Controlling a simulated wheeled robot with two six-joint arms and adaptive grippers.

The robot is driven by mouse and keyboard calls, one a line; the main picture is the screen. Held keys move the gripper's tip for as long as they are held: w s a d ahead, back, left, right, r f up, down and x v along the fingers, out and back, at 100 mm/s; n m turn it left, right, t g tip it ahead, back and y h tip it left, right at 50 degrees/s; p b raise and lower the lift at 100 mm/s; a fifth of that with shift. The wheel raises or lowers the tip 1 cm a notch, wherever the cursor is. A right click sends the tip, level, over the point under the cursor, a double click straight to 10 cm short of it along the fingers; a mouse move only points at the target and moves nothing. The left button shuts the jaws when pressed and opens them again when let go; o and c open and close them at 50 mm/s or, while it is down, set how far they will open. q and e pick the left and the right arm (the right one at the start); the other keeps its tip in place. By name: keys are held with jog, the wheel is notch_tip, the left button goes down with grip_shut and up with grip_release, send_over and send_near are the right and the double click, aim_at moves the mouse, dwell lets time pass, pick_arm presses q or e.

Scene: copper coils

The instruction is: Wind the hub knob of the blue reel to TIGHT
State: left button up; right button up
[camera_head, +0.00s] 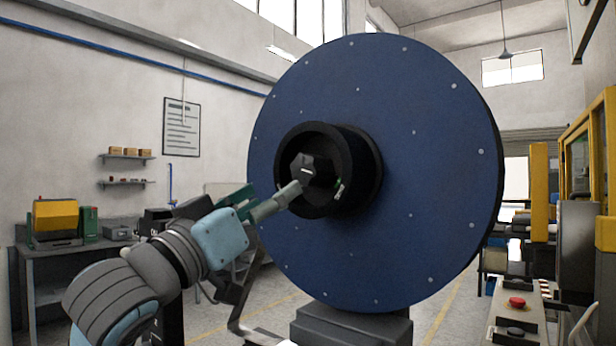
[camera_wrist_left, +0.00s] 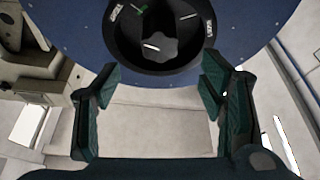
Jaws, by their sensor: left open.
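The blue reel (camera_head: 430,130) is a large upright disc with a black hub ring (camera_head: 360,165) at its middle. The dark hub knob (camera_head: 318,172) sits inside the ring and carries a short white line. In the left wrist view the lobed knob (camera_wrist_left: 168,42) is at the top, with its white line, a green mark and small lettering on the ring too small to read surely. My left gripper (camera_head: 292,190) is at the ring's lower left, in front of the knob. In the left wrist view its fingers (camera_wrist_left: 160,85) are wide apart and empty, below the knob. My right gripper is not in view.
A workbench (camera_head: 60,248) with a yellow and green machine stands at the left wall. A grey block (camera_head: 350,328) stands under the reel. A panel with a red button (camera_head: 516,302) and yellow frames are at the right. Floor shows between the bench and reel.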

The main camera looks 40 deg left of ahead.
aim_at(301, 173)
pick_arm(q)
jog(key=p+x, duration=0.4)
jog(key=x, duration=0.7)
jog(key=shift+r, duration=0.15)
jog(key=shift+w+r, duration=0.15)
jog(key=shift+w, duration=0.45)
jog(key=c, duration=1.2)
jog(key=shift+o, duration=0.2)
jog(key=m+h+p, duration=0.2)
jog(key=m, duration=0.2)
jog(key=shift+r+m+p, duration=0.1)
jog(key=shift+m+p, duration=0.25)
jog(key=shift+m, duration=0.05)
jog(key=shift+h, duration=0.4)
jog(key=o, duration=1.2)
jog(key=shift+c, duration=0.2)
